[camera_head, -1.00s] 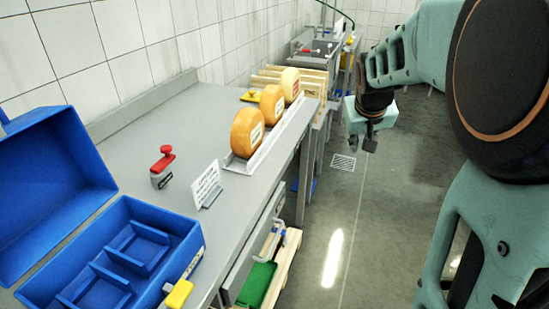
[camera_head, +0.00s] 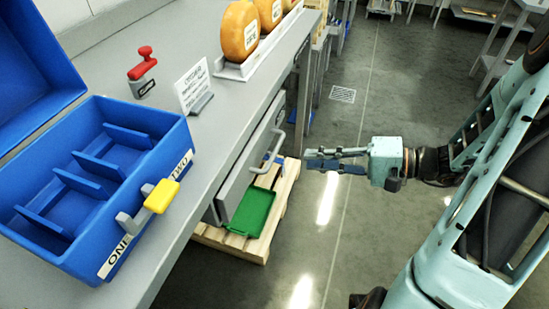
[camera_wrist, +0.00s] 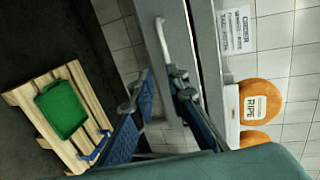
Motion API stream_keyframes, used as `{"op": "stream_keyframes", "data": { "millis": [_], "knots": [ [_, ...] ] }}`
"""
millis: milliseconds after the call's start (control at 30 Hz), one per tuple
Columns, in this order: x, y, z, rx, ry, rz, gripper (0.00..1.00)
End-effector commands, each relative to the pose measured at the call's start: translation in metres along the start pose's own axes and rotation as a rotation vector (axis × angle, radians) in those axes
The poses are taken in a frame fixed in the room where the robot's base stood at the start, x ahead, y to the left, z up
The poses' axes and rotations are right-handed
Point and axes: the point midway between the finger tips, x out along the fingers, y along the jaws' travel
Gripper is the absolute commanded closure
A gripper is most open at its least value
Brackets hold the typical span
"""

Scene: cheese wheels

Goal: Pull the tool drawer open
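The tool drawer (camera_head: 250,168) has a grey front under the counter, and it looks shut. Its light grey bar handle (camera_head: 270,152) sticks out toward the aisle. The handle also shows in the wrist view (camera_wrist: 162,36), ahead of the fingers and close to the right finger's tip. My gripper (camera_head: 308,159) is right of the handle in the head view, pointing at the drawer, with a visible gap between. In the wrist view my gripper's two blue-padded fingers (camera_wrist: 156,84) are spread with nothing held. Whether a fingertip touches the handle cannot be told.
An open blue box (camera_head: 95,180) with a yellow latch, a red-handled stamp (camera_head: 142,75), a sign (camera_head: 193,88) and cheese wheels (camera_head: 240,32) stand on the counter (camera_head: 200,150). A pallet (camera_head: 235,243) with a green tray (camera_head: 253,212) lies below the drawer. The aisle floor is clear.

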Motion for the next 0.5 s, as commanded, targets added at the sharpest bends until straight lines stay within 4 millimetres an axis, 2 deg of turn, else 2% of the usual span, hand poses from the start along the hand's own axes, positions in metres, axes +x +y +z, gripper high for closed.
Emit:
{"op": "stream_keyframes", "data": {
  "millis": [133, 233, 500],
  "knots": [
    [0.0, -0.004, -0.006, -0.006, 0.04, -0.056, 0.86],
    [0.009, -0.005, -0.006, -0.008, 0.042, -0.058, 0.86],
    [0.059, -0.006, -0.007, -0.008, 0.036, -0.055, 0.86]
  ]
}}
